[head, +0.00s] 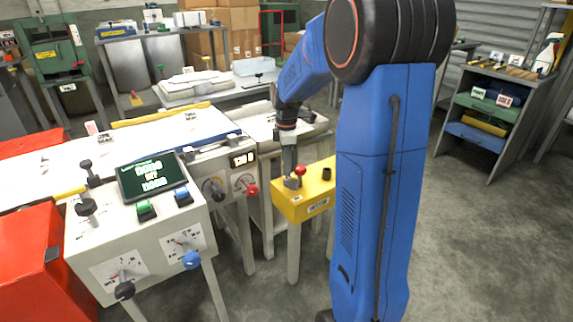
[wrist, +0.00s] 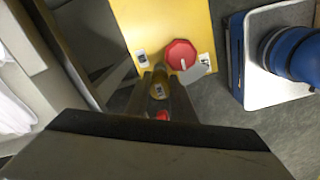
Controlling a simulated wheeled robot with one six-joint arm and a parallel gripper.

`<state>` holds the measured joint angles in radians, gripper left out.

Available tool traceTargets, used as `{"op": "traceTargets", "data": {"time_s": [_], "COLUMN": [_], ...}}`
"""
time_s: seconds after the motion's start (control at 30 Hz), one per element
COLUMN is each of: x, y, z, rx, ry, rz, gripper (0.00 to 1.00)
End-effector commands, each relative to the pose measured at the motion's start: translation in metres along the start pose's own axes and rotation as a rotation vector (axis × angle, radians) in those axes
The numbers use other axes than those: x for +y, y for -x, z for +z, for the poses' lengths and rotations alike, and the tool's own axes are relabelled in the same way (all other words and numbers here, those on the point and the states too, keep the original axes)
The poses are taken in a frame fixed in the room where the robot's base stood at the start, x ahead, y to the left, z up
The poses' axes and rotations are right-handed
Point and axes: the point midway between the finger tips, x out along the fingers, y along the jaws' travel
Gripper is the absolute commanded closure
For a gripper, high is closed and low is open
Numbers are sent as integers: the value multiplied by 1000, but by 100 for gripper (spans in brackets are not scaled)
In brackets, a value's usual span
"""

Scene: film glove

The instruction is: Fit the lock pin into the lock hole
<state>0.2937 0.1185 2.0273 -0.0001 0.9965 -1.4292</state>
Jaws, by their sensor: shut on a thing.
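My gripper (head: 292,181) points down at the left part of the yellow box (head: 312,205) in the head view. In the wrist view my gripper (wrist: 161,90) is shut on a small brass-coloured piece with a pale label, which I take for the lock pin (wrist: 158,84). A bit of red shows closer to the camera between the fingers. A red knob (head: 299,170) stands just right of the fingertips; a red octagonal top (wrist: 180,53) shows on the yellow box in the wrist view. The lock hole cannot be made out; whether the pin touches the box cannot be told.
A short dark cylinder (head: 327,174) stands on the box, right of the red knob. A white control console (head: 140,225) with a screen and knobs is at left. A shelf unit (head: 497,110) stands at right. Open floor (head: 490,250) lies right of my arm.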

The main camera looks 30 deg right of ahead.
Motion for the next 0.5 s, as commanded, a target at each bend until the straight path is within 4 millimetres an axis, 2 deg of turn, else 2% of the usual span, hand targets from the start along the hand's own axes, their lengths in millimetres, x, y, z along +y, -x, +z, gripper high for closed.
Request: {"op": "traceTargets", "data": {"time_s": [0.43, 0.47, 0.5], "x": [0, 0, 0], "y": [-5, -6, -5], "z": [0, 0, 0], "rx": [0, 0, 0], "ry": [0, 0, 0], "rz": [-1, 0, 0], "gripper": [99, 76, 66]}}
